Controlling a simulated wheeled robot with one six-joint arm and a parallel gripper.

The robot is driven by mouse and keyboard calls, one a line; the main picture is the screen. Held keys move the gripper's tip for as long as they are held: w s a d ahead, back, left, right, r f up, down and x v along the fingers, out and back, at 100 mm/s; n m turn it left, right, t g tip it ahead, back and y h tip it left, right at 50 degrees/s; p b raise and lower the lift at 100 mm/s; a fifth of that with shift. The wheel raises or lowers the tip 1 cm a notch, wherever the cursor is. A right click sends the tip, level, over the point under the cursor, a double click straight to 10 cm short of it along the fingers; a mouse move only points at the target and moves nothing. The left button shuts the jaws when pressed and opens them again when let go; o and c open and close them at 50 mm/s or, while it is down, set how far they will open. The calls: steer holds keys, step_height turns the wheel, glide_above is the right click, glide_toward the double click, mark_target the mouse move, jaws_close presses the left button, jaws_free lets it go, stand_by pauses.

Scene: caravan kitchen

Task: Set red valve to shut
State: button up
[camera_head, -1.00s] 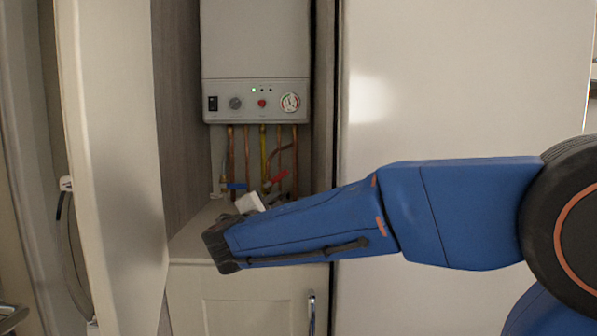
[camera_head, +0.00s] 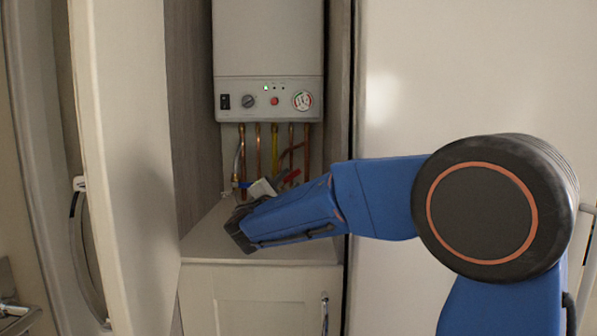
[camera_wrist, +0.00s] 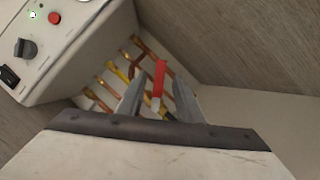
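The red valve's lever (camera_head: 291,176) shows just above my forearm in the head view, in front of the pipes under the boiler. In the wrist view the red lever (camera_wrist: 159,78) points toward me, its near end between the fingertips of my gripper (camera_wrist: 158,88). My gripper is open, with a finger on each side of the lever and gaps visible. I cannot tell whether either finger touches it. In the head view my forearm hides the fingertips and only a pale part of the gripper (camera_head: 262,188) shows.
The boiler (camera_head: 268,97) hangs above copper and yellow pipes (camera_head: 275,150). The cupboard has a side wall (camera_head: 193,110), a worktop (camera_head: 205,240) below and an open door (camera_head: 125,160) at left.

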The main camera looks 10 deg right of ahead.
mark_target(298, 169)
steer(key=x, duration=0.9)
steer(key=shift+w, duration=0.15)
steer(key=shift+c, duration=0.6)
jaws_close()
